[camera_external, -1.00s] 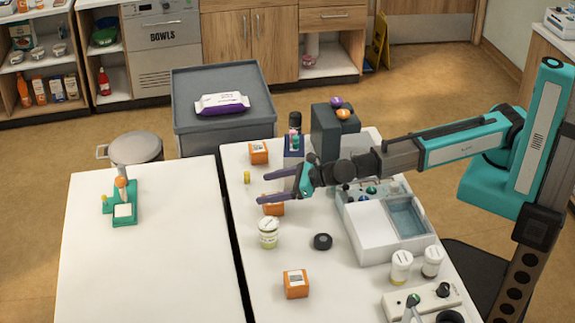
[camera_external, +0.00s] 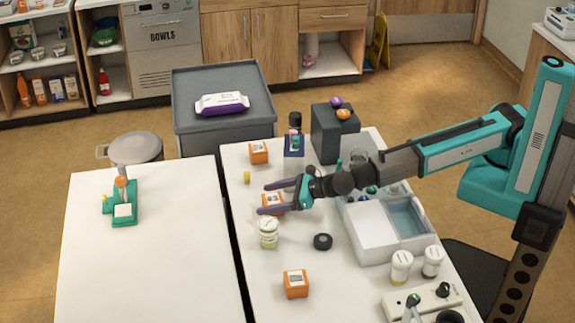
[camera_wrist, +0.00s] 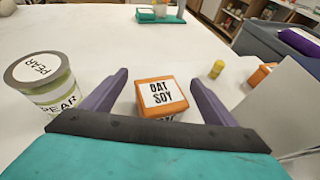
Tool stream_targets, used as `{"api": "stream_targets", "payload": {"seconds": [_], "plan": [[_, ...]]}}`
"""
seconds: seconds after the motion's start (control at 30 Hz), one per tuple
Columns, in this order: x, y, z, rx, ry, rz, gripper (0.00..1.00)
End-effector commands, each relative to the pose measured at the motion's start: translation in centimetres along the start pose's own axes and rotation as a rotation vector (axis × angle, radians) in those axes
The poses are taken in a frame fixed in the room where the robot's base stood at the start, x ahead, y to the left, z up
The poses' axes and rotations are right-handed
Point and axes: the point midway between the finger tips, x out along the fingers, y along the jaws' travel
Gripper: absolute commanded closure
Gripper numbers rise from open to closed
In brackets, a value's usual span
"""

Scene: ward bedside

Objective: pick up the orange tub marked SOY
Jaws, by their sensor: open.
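An orange tub (camera_external: 272,201) stands on the right-hand white table, partly hidden by my gripper. In the wrist view the purple fingers of my gripper (camera_wrist: 158,77) lie on either side of the tub, with gaps on both sides. I cannot tell how far down the fingers reach. Two other orange tubs stand on the same table, one farther back (camera_external: 258,152) and one nearer the front (camera_external: 296,284); their labels are unreadable.
A jar marked PEAR (camera_wrist: 45,88) stands close to the left finger; this jar (camera_external: 268,233) is in front of my gripper in the external view. A small yellow item (camera_external: 246,177) stands behind it.

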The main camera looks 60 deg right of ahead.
Motion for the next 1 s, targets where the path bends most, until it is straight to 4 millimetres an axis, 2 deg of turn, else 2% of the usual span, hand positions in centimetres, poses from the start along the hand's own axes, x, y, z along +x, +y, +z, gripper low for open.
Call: {"api": "stream_targets", "payload": {"seconds": [0.07,0.2,0.4,1.0], "plan": [[0.4,0.0,-0.9,-0.001,0.002,0.0,0.2],[1.9,0.0,-0.5,0.0,0.001,-0.001,0.2],[3.1,0.0,-0.6,0.0,0.0,0.0,0.2],[3.3,0.0,-0.6,0.0,0.0,0.0,0.2]]}}
